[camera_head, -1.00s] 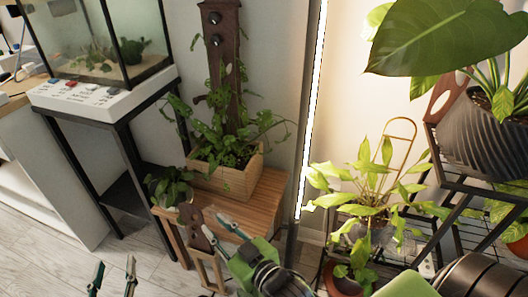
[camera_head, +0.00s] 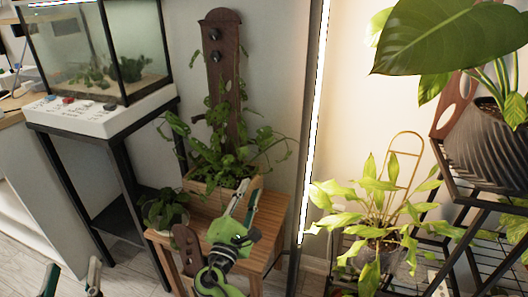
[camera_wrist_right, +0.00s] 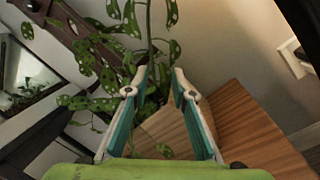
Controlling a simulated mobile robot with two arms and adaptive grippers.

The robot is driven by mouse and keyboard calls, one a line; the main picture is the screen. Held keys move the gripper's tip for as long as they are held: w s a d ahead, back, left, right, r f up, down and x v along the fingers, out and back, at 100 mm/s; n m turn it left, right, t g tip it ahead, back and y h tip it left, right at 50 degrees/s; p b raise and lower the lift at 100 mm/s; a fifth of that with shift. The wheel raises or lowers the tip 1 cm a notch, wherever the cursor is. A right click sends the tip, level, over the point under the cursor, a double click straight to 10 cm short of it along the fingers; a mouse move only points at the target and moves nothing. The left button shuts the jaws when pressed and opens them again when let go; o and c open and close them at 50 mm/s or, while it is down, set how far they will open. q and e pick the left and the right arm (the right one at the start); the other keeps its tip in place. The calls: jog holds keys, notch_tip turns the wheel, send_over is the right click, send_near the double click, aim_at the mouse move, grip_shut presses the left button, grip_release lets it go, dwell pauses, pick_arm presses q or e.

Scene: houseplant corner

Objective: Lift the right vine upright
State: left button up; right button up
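The vine plant (camera_head: 222,155) with holed leaves grows in a wooden planter box (camera_head: 200,188) before a tall brown wooden board (camera_head: 222,70). Its right vine (camera_head: 268,138) spreads to the right of the board, with leaves sagging. My right gripper (camera_head: 248,190) is at the planter's front right. In the right wrist view its fingers (camera_wrist_right: 161,75) are apart, and a green vine stem (camera_wrist_right: 149,35) rises just beyond and between the tips, with no clear contact. My left gripper (camera_head: 73,272) is open and empty at the lower left, away from the plant.
The planter stands on a wooden bench (camera_head: 268,220) with a small potted plant (camera_head: 163,208) on its left. A fish tank (camera_head: 95,60) stands on a black stand at left. A lit vertical light bar (camera_head: 314,120) and shelved plants (camera_head: 375,215) are at right.

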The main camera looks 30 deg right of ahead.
aim_at(263, 152)
jog(key=shift+h, duration=0.7)
jog(key=x, duration=0.4)
jog(key=r+b+x, duration=0.1)
jog(key=x, duration=0.8)
jog(key=shift+a+r+b, duration=0.2)
jog(key=shift+r+b, duration=0.15)
jog(key=shift+r, duration=0.05)
pick_arm(q)
jog(key=s+r+t+h, duration=0.1)
jog(key=s+r+t, duration=0.2)
jog(key=r, duration=0.5)
jog(key=shift+t+h, duration=0.3)
jog(key=shift+t, duration=0.5)
pick_arm(e)
jog(key=shift+w+d+r, duration=0.15)
jog(key=shift+w+d, duration=0.1)
jog(key=shift+d, duration=0.1)
pick_arm(q)
jog(key=shift+s+d+r, duration=0.1)
pick_arm(e)
grip_shut()
